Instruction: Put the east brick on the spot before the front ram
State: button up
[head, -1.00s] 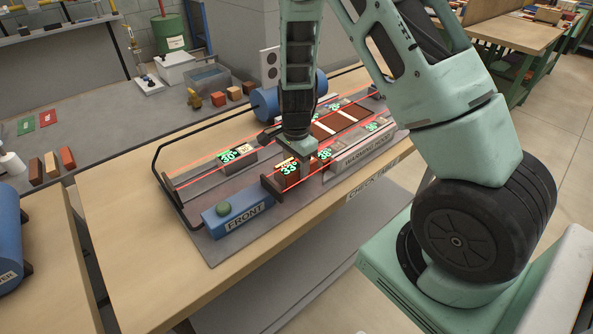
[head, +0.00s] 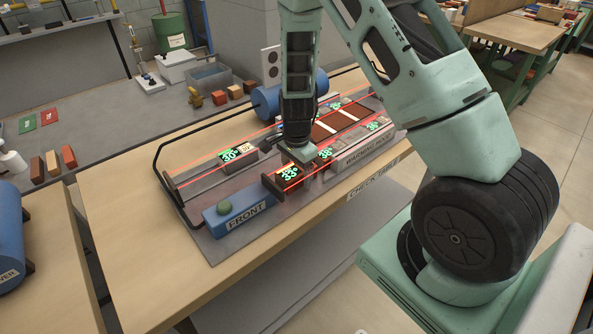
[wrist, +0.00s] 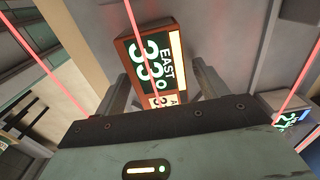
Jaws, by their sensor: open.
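The east brick (head: 288,173) is reddish-brown with a green label reading EAST 33°. In the head view it stands close to the inner end of the blue front ram (head: 238,215), marked FRONT. The brick also shows in the wrist view (wrist: 153,62), beyond my gripper's jaws. My gripper (wrist: 160,80) is open, with one finger on each side of the brick's near part in that view. I cannot tell whether the fingers touch it. In the head view my gripper (head: 303,160) is just behind and right of the brick, its fingertips mostly hidden.
A brick labelled 30° (head: 231,155) lies at the left of the fixture. Other labelled bricks, one reading 38° (head: 325,154) and one 36° (head: 373,125), lie to the right near the warming rack (head: 362,153). Red beams run along the fixture. A black rail (head: 157,165) bounds its left.

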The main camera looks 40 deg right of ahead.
aim_at(296, 169)
notch_tip(296, 169, up, 12)
jog(key=s+a+r+n+y, duration=0.1)
jog(key=s+a+r+n, duration=0.3)
jog(key=a, duration=0.4)
jog(key=s+a+r+n, duration=0.2)
jog(key=s+a+n, duration=0.2)
jog(key=a+n, duration=0.3)
jog(key=s+a+r+n, duration=0.2)
jog(key=s+a+n, duration=0.2)
jog(key=s+n, duration=0.3)
jog(key=s+a+r+n, duration=0.2)
jog(key=s+a+n, duration=0.3)
jog(key=s+n, duration=0.2)
jog(key=shift+s+a+b, duration=0.25)
jog(key=shift+s+b, duration=0.05)
jog(key=shift+s, duration=0.85)
